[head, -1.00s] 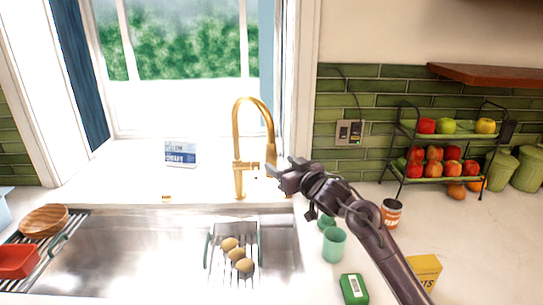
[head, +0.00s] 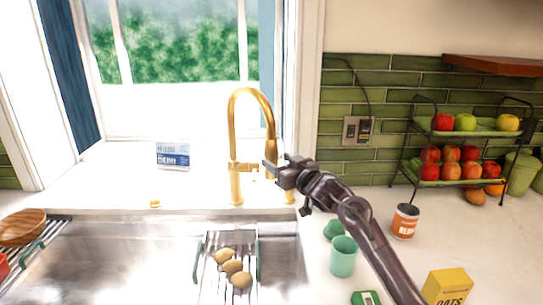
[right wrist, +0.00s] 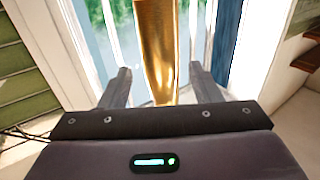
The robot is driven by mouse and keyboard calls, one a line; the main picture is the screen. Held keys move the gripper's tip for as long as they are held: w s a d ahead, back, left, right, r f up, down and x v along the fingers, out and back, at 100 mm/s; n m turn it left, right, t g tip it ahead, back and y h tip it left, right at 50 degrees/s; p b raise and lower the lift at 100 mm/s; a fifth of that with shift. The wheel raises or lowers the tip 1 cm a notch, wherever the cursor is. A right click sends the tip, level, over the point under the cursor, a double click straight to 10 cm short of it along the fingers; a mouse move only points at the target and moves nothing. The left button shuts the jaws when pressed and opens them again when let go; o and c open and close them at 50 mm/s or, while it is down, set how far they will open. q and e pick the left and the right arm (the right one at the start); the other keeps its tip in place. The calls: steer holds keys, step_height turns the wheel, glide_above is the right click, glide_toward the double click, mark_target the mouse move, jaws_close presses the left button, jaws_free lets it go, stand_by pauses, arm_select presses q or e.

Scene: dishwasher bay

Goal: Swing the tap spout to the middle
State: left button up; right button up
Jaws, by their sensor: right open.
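The gold tap (head: 236,182) stands upright behind the sink. Its arched spout (head: 270,128) bends over to the right of the tap's body, toward the sink's right end. My right gripper (head: 271,170) is at the lower end of the spout, reaching in from the right. In the right wrist view a gold length of the spout (right wrist: 157,50) shows between the two open fingers (right wrist: 160,80), with a gap on both sides. My left gripper is not in view.
The steel sink (head: 120,250) holds a rack with several brown potatoes (head: 232,267). A blue-and-white box (head: 173,155) stands on the sill. Green cups (head: 343,257), a can (head: 404,221) and a yellow box (head: 447,287) stand right of the sink, beneath or beside my right arm.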

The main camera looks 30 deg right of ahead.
mark_target(275, 160)
steer(key=w+p, duration=0.1)
steer(key=w, duration=0.3)
steer(key=shift+w, duration=0.3)
steer(key=shift+s, duration=0.1)
steer(key=shift+c, duration=0.3)
steer(key=shift+f, duration=0.1)
jaws_close()
